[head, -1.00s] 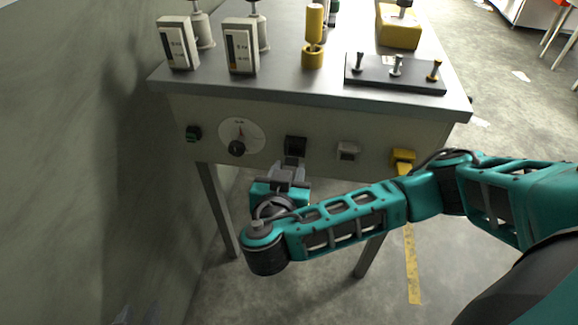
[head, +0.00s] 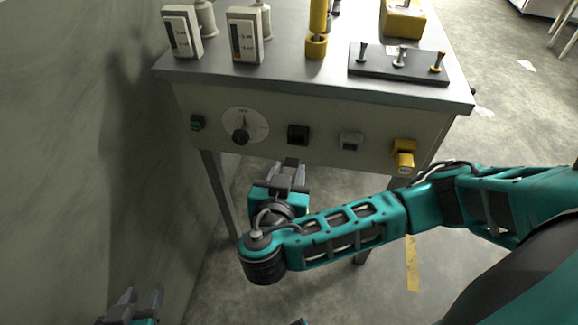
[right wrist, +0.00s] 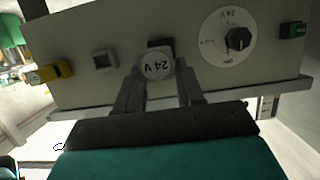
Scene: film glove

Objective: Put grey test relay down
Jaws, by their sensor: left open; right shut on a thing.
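My right gripper (head: 289,178) is in front of the bench's front panel, slightly below the black socket (head: 298,135). It is shut on the grey test relay, whose round grey face with an upside-down "24 V" label (right wrist: 157,66) shows between the fingers (right wrist: 157,92) in the right wrist view. In the head view the relay is a small dark shape (head: 291,162) at the fingertips, apart from the panel. A grey socket (head: 350,141) is right of the black one. My left gripper (head: 140,303) is open and empty at the bottom left.
The panel also carries a green switch (head: 197,122), a dial (head: 241,128) and a yellow fitting (head: 403,155). On the bench top (head: 300,82) stand white meter boxes (head: 245,37), a yellow post (head: 317,40) and a dark plate with levers (head: 398,64). A wall is at left.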

